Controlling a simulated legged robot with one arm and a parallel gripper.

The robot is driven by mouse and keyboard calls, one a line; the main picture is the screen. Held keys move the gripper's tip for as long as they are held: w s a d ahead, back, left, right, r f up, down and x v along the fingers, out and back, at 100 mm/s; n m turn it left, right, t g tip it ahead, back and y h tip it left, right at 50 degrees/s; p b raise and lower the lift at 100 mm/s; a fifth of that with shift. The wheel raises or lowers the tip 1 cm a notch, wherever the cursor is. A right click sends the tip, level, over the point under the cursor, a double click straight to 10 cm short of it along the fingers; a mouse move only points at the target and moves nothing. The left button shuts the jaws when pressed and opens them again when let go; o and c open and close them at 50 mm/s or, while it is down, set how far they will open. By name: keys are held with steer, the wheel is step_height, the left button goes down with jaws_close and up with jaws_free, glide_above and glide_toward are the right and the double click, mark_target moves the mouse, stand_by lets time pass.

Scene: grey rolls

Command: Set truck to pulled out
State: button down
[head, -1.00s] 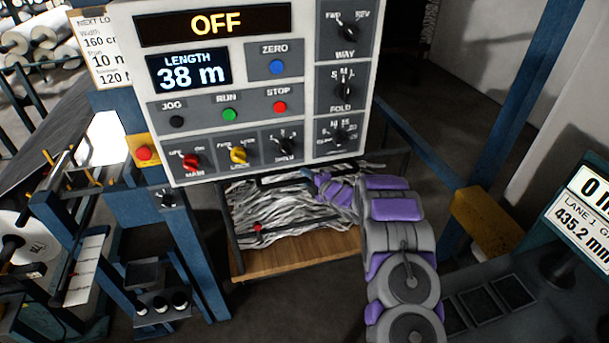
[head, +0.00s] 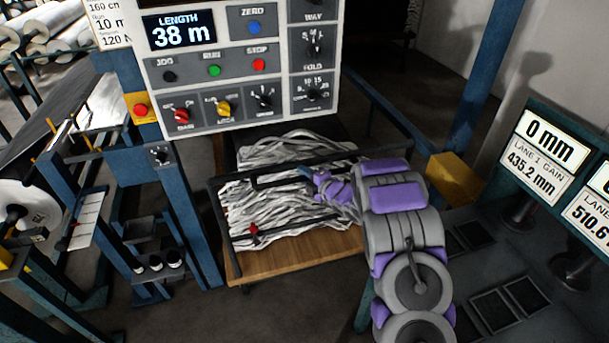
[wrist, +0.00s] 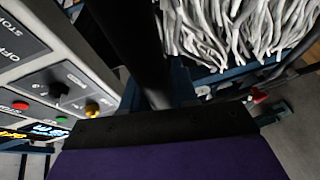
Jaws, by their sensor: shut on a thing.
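The truck (head: 310,243) is a low wooden deck with dark rails, loaded with pale grey strands (head: 280,205). It stands below the control panel, its front part out in the open floor. A dark handle bar (head: 275,181) crosses above the load. My gripper (head: 308,173) reaches in from the right and is shut on this handle bar; the exact contact is small and partly hidden by my purple wrist. In the wrist view a thick dark bar (wrist: 128,40) runs to my gripper (wrist: 160,118), and the grey strands (wrist: 235,30) hang beyond. A red knob (head: 253,229) sits on the front rail.
The control panel (head: 230,60) overhangs the truck's rear. Blue posts (head: 185,215) stand close on its left. A yellow block (head: 453,175) on a blue frame and display screens (head: 545,150) are on the right. Some bare floor (head: 290,310) lies in front.

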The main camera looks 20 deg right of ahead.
steer(key=shift+s+a+f, duration=0.1)
steer(key=shift+s+f, duration=0.05)
steer(key=shift+f, duration=0.2)
steer(key=c, duration=1.1)
jaws_free()
steer(key=shift+o, duration=0.7)
steer(key=shift+r, duration=0.2)
steer(key=shift+s+r, duration=0.1)
steer(key=shift+s, duration=0.05)
steer(key=p+v, duration=0.2)
steer(key=v, duration=1.4)
steer(key=shift+s+d+p, duration=0.25)
steer(key=shift+s+p, duration=0.05)
steer(key=shift+p, duration=0.05)
